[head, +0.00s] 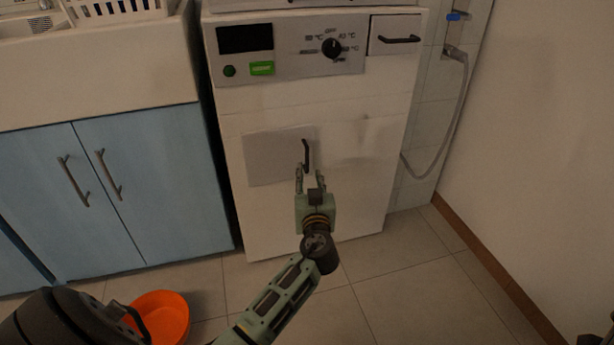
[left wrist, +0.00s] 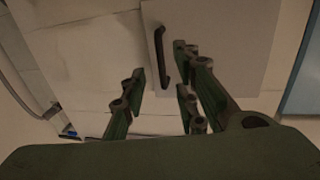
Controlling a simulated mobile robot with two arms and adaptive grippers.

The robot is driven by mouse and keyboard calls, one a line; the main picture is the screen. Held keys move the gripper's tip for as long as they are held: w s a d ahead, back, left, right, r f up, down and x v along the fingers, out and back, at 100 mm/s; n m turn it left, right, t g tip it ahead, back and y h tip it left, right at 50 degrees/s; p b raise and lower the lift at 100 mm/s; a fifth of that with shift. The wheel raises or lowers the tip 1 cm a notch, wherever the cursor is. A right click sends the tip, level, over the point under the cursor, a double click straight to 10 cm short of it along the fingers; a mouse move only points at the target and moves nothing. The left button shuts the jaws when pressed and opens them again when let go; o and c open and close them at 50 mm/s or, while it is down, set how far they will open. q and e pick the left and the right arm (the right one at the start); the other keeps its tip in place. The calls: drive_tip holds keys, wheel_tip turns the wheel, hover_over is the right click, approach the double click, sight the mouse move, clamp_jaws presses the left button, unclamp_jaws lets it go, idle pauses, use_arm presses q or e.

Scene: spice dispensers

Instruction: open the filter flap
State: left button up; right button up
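The filter flap (head: 270,160) is a grey square panel low on the front of the white washing machine, and it looks closed. Its black upright handle (head: 306,152) is near the panel's right edge. My left gripper (head: 309,176) is open, its fingers pointing at the handle's lower part. In the left wrist view the flap (left wrist: 225,40) fills the upper right, and its handle (left wrist: 158,50) shows between the spread fingers of the gripper (left wrist: 160,66). I cannot tell whether a finger touches the handle. My right gripper is not clearly seen.
Above are the machine's dial (head: 331,48), dark display (head: 245,38) and drawer handle (head: 400,39). A blue cabinet (head: 155,190) stands to the left. An orange basin (head: 165,315) is on the floor at lower left. A shower hose (head: 455,120) hangs at right. Floor right of the machine is clear.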

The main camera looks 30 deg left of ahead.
sight(307, 162)
use_arm(q)
drive_tip(key=x, duration=0.2)
drive_tip(key=b+x, duration=0.1)
drive_tip(key=x, duration=0.4)
drive_tip(key=shift+w+a+r+b, duration=0.25)
drive_tip(key=shift+w+a+b, duration=0.05)
clamp_jaws()
idle(0.4)
